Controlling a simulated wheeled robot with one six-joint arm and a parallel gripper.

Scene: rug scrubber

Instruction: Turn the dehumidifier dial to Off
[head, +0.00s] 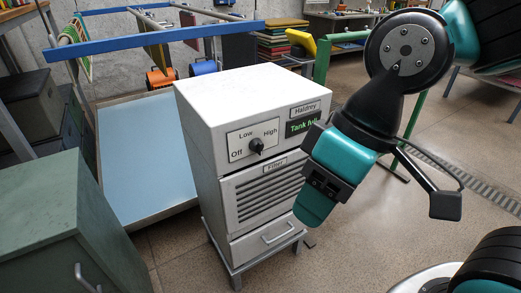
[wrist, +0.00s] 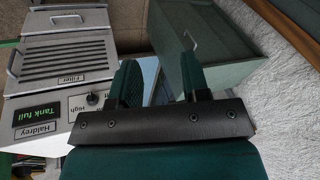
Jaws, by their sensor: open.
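The dehumidifier (head: 235,95) is a pale grey cabinet in the middle of the head view. Its black dial (head: 256,145) sits on a white plate marked Off, Low and High; I cannot clearly tell which mark it points to. In the wrist view the dial (wrist: 92,99) is left of the fingers, and Off is mostly hidden. My gripper (wrist: 160,78) is open, with a clear gap between its two teal fingers and nothing in it. In the head view my gripper (head: 318,195) hangs in front of the cabinet's right side, apart from the dial, covering part of the lit "Tank full" display (head: 302,124).
A green cabinet (head: 70,215) stands at the front left. A blue-bedded tray (head: 140,155) with a blue-barred frame (head: 160,33) lies behind the dehumidifier. A filter grille (head: 265,192) and a handled drawer (head: 270,238) are below the dial. Floor is open at right.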

